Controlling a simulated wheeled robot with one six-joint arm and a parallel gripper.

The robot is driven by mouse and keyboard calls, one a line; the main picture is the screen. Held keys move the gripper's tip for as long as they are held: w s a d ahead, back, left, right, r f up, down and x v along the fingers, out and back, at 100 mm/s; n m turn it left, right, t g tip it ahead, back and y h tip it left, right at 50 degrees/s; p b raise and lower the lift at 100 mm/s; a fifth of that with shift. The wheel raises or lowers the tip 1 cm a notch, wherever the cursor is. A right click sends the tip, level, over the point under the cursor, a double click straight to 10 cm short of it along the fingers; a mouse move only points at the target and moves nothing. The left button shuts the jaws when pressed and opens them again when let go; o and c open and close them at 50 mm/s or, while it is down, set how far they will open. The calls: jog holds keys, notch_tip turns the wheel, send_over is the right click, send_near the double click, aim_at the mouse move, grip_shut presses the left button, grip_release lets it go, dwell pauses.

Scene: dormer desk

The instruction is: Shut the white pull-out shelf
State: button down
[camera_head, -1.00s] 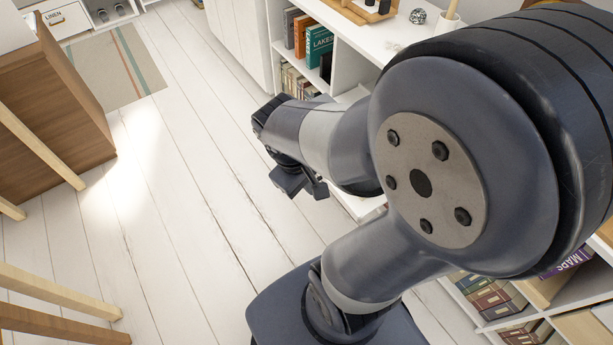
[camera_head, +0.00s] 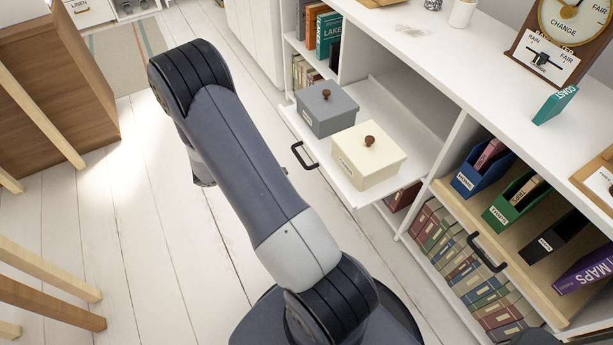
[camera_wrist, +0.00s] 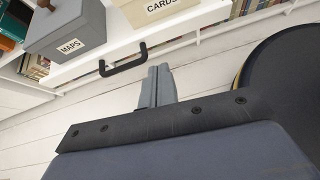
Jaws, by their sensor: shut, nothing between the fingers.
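The white pull-out shelf (camera_head: 392,116) sticks out of the white desk unit in the head view. It has a black handle (camera_head: 304,155) on its front edge. A grey lidded box (camera_head: 325,112) and a cream lidded box (camera_head: 366,160) stand on it. In the wrist view the handle (camera_wrist: 122,66) shows near the grey box marked MAPS (camera_wrist: 66,38) and the cream box marked CARDS (camera_wrist: 160,9). My gripper (camera_wrist: 159,70) is shut and empty. Its tips appear just right of the handle in that view, with no contact visible. In the head view my arm hides the fingers.
A wooden pull-out shelf (camera_head: 457,207) with file holders also sticks out at the right, with its own black handle (camera_head: 487,253). A wooden cabinet (camera_head: 95,110) and light wooden legs stand at the left. White plank floor (camera_head: 130,235) lies open between.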

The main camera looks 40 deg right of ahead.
notch_tip(320, 180, down, 2)
jog(key=b, duration=0.2)
send_near(323, 168)
notch_tip(323, 168, down, 4)
jog(key=d, duration=0.2)
jog(key=s+d, duration=0.1)
jog(key=d, duration=0.1)
jog(key=shift+s+d+r+n, duration=0.15)
jog(key=shift+s+r+n, duration=0.15)
jog(key=shift+n, duration=0.1)
jog(key=shift+d, duration=0.35)
jog(key=shift+s+d, duration=0.1)
jog(key=s+d+b, duration=0.2)
jog(key=d, duration=0.7)
jog(key=s+d+b, duration=0.2)
jog(key=d, duration=0.7)
jog(key=s+d+b, duration=0.2)
jog(key=d, duration=0.7)
jog(key=shift+s+d, duration=0.1)
jog(key=shift+d, duration=0.05)
jog(key=shift+d+t+h, duration=0.25)
jog(key=shift+t+h, duration=0.05)
jog(key=shift+r, duration=0.15)
